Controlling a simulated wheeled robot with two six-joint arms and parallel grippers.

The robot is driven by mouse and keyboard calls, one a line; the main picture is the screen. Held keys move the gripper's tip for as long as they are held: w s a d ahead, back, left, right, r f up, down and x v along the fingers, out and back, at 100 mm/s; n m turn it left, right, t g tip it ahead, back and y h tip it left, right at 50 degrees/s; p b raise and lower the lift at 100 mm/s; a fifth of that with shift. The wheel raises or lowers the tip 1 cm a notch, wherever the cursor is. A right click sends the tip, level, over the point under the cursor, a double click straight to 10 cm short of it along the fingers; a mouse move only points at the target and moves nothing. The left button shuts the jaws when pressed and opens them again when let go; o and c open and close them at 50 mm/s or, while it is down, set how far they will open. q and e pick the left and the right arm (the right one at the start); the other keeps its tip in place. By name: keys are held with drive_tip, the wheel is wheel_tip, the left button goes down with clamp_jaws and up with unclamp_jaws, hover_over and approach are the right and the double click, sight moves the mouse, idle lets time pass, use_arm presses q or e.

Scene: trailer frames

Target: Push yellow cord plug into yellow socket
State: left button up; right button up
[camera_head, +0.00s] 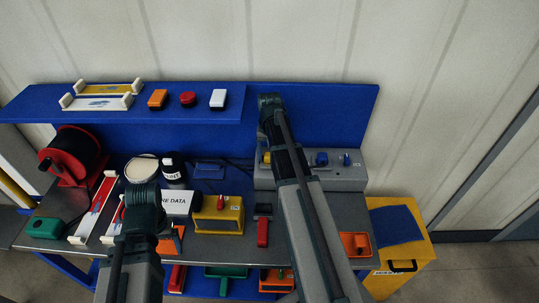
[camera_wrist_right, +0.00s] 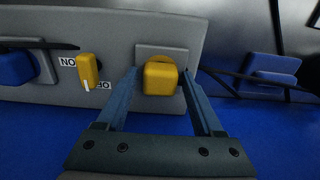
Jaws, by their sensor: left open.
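The yellow plug (camera_wrist_right: 160,76) is a blocky yellow piece at a light grey socket plate (camera_wrist_right: 150,50) on the grey panel, in the right wrist view. How deep it sits I cannot tell. In the head view, yellow shows at the panel's left end (camera_head: 266,157), partly behind my right arm. My right gripper (camera_wrist_right: 160,73) has one finger on each side of the plug, with narrow gaps showing. Its fingers are hidden in the head view. My left gripper (camera_head: 145,207) is over the bench's left part, its fingertips hidden.
A yellow switch (camera_wrist_right: 88,70) and a blue plug (camera_wrist_right: 16,67) are on the same panel. A dark cord (camera_wrist_right: 240,76) runs beside my right finger. A yellow box (camera_head: 218,214), a white container (camera_head: 141,169) and a red reel (camera_head: 73,155) stand on the bench. A blue shelf (camera_head: 200,102) overhangs behind.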

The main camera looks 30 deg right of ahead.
drive_tip(key=shift+o, duration=0.8)
wheel_tip(320, 180, up, 14)
drive_tip(key=p, duration=1.3)
drive_tip(key=shift+p, duration=0.4)
drive_tip(key=shift+f, duration=0.3)
wheel_tip(320, 180, down, 12)
drive_tip(key=b, duration=1.2)
drive_tip(key=shift+f, duration=0.1)
